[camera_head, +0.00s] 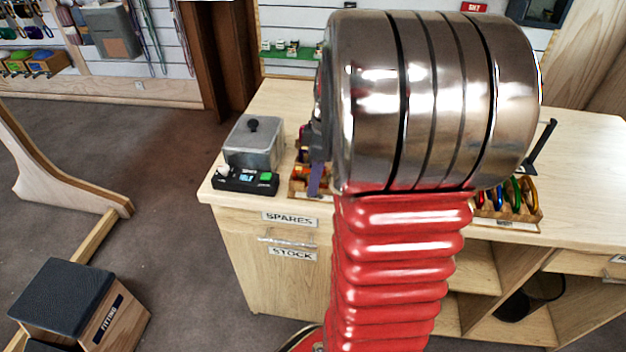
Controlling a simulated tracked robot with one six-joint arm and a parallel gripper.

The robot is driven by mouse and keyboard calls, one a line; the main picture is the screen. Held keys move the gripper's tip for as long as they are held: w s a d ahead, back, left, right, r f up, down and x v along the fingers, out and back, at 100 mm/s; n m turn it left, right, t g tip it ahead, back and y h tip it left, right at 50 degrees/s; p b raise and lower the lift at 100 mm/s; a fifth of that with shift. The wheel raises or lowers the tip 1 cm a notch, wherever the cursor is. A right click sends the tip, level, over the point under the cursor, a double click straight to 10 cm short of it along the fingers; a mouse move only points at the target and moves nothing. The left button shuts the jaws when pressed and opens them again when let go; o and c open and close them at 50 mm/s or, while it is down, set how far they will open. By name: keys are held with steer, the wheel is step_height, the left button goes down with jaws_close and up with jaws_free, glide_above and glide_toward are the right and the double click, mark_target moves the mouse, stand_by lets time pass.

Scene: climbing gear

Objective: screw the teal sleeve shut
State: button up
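I cannot make out a teal sleeve in this view. Several coloured carabiners, blue, red, green and gold among them, stand in a wooden rack (535,217) on the counter at the right; part of the rack is hidden by my arm. My arm's red bellows and large metal joint fill the middle of the view and cover much of the counter. I cannot make out my gripper's fingers. A purple upright piece shows at the joint's left edge, and I cannot tell what it belongs to.
The pale wooden counter (216,189) holds a lidded grey box (252,146) and a small black device (243,181) with a display at its left end. A wooden tray (297,190) is partly hidden by my arm. A fitting step (100,310) stands on the floor at left.

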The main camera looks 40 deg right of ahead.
steer(key=shift+r, duration=1.4)
steer(key=shift+w+d, duration=0.45)
steer(key=shift+d, duration=0.1)
stand_by(0.4)
steer(key=shift+f, duration=1.45)
steer(key=shift+s+a, duration=0.5)
steer(key=shift+r, duration=1.45)
